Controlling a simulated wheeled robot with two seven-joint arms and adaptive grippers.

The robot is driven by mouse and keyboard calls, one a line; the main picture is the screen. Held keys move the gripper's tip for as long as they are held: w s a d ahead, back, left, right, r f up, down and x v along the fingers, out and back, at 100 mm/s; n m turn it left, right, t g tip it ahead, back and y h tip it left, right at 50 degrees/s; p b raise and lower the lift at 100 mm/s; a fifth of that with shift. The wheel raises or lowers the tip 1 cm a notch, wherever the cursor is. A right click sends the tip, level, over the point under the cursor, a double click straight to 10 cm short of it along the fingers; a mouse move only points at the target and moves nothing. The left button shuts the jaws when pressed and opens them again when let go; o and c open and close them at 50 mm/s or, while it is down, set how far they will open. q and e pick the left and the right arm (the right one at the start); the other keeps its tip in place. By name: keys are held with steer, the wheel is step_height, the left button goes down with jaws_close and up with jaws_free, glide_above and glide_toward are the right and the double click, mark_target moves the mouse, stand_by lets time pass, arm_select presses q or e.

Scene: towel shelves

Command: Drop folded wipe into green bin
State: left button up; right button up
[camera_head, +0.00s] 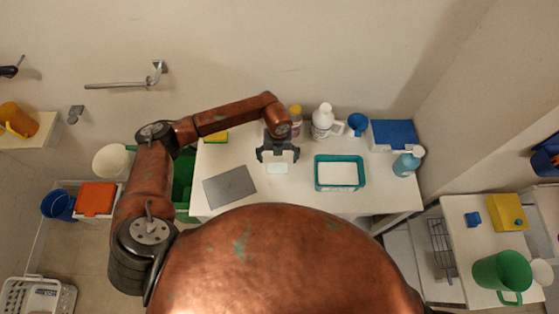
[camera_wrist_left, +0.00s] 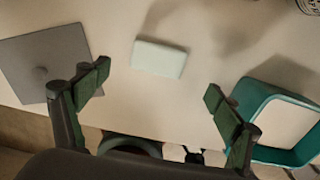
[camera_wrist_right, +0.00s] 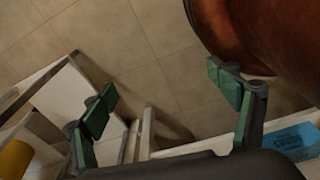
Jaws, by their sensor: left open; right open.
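The folded wipe (camera_head: 277,169) is a small pale mint-white pad lying flat on the white table. My left gripper (camera_head: 278,156) is open and empty above the table, right by the wipe in the head view. In the left wrist view the wipe (camera_wrist_left: 159,58) lies beyond and between the open fingertips (camera_wrist_left: 157,82), apart from both fingers. The green bin (camera_head: 183,182) stands on the floor at the table's left side, partly hidden behind my left arm. My right gripper (camera_wrist_right: 160,80) is open and empty over the floor; it does not show in the head view.
A white bottle (camera_head: 322,122), a blue box (camera_head: 393,134) and a blue spray bottle (camera_head: 407,162) stand farther back and right. An orange-lidded bin (camera_head: 96,199) stands left.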

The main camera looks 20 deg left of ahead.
mark_target(277, 168)
arm_select(q)
step_height(277, 168, down, 4)
steer(key=shift+s+a+r+p, duration=0.15)
steer(key=shift+p, duration=0.2)
step_height(277, 168, down, 2)
steer(key=shift+f, duration=0.7)
steer(key=c, duration=0.9)
steer(key=shift+c, duration=0.2)
steer(key=shift+r, duration=0.4)
step_height(277, 168, up, 2)
steer(key=shift+r, duration=0.1)
steer(key=s+a+r+b, duration=0.1)
steer(key=s+a+r, duration=0.2)
steer(key=s+r, duration=0.7)
steer(key=s, duration=0.3)
steer(key=shift+s+b, duration=0.25)
steer(key=shift+b, duration=0.05)
arm_select(e)
steer(key=s, duration=0.1)
steer(key=s+f, duration=0.1)
steer(key=s, duration=0.1)
steer(key=shift+s+d, duration=0.1)
steer(key=shift+s, duration=0.2)
